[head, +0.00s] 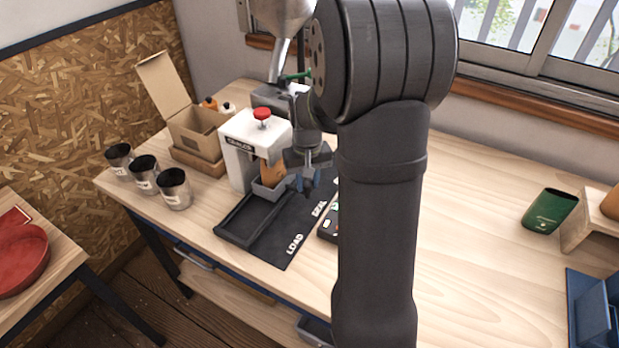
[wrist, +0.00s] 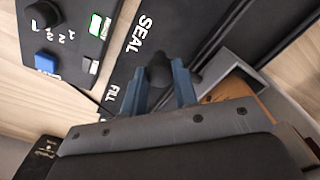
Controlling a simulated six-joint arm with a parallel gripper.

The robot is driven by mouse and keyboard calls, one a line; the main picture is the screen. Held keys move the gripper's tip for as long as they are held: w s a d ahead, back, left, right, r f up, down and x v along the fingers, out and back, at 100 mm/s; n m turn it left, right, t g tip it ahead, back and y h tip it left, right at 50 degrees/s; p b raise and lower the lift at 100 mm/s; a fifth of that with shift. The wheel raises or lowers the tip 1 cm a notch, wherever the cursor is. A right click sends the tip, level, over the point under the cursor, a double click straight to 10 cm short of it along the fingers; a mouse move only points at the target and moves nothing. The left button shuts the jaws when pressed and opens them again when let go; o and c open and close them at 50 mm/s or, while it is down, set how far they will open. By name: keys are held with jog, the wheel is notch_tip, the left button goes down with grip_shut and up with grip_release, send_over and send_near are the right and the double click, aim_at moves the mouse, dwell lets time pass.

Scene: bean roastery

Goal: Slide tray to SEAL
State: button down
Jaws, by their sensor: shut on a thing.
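The grey tray (head: 268,191) sits in the dark slide track (head: 240,222) in front of the white machine. A brown bag (head: 272,172) stands in it; the tray wall (wrist: 275,92) and bag (wrist: 232,90) also show in the wrist view. The track board carries the words LOAD (head: 294,244) and SEAL (head: 319,208). In the wrist view, SEAL (wrist: 139,34) and FILL (wrist: 111,92) lie left of the fingers. My gripper (head: 306,184) is beside the tray. Its blue fingers (wrist: 164,85) are shut on a dark knob (wrist: 157,72) by the tray.
The white machine (head: 240,150) with a red knob stands right behind the tray. A dark control box (wrist: 65,35) lies beside the board. Several dark cups (head: 174,188) and an open cardboard box (head: 198,132) are at left.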

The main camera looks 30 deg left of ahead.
jog(key=c, duration=1.1)
grip_release()
notch_tip(320, 180, up, 18)
jog(key=shift+f, duration=0.2)
notch_tip(320, 180, down, 18)
jog(key=shift+r, duration=0.15)
jog(key=shift+w, duration=0.1)
jog(key=shift+r, duration=0.1)
